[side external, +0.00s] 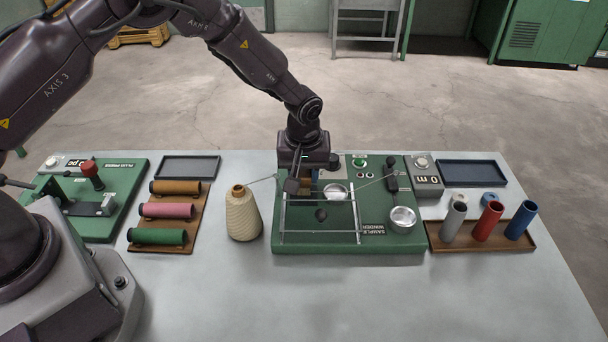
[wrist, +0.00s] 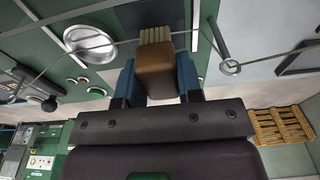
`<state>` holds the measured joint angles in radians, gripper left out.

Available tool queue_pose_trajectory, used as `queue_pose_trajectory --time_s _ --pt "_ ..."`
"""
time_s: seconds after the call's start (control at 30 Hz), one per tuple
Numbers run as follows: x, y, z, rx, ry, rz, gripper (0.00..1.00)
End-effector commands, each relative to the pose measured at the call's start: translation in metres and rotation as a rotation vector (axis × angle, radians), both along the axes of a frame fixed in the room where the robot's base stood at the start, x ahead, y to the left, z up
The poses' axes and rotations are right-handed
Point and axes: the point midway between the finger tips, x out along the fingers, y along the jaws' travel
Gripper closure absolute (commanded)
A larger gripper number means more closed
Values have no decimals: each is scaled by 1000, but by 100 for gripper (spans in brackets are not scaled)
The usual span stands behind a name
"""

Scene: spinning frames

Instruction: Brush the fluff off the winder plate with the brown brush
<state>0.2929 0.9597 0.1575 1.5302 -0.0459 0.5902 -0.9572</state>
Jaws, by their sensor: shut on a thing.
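The green sample winder (side external: 340,246) stands mid-table, with thin metal rods above its plate. My gripper (side external: 305,182) is low over its back left part, pointing down. In the wrist view my gripper (wrist: 156,82) is shut on the brown brush (wrist: 157,66), one blue-lined finger on each side. The pale bristles (wrist: 157,35) extend over a dark panel; I cannot tell whether they touch it. In the side view the brush (side external: 305,188) is mostly hidden by my gripper.
A cream yarn cone (side external: 242,216) stands close left of the winder. Farther left are a brown tray with coloured spools (side external: 165,211) and a green press (side external: 90,205). At right are upright tubes (side external: 487,222) in a brown tray. The table front is clear.

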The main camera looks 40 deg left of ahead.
Motion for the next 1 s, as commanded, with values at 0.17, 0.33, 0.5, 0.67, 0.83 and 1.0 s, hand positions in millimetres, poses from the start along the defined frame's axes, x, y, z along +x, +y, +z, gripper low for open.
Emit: queue_pose_trajectory --time_s 0.17,0.33,0.5,0.67,0.83,1.0 --pt "-14 -15 0 -2 5 -5 89" --pt "-18 -20 8 -3 -1 -2 89" --pt "-19 -19 31 -3 2 -2 89" --pt "-19 -20 45 -2 1 -2 89" --pt "-19 -20 61 -2 1 -3 89" --pt "-19 -20 75 -2 1 -3 89"
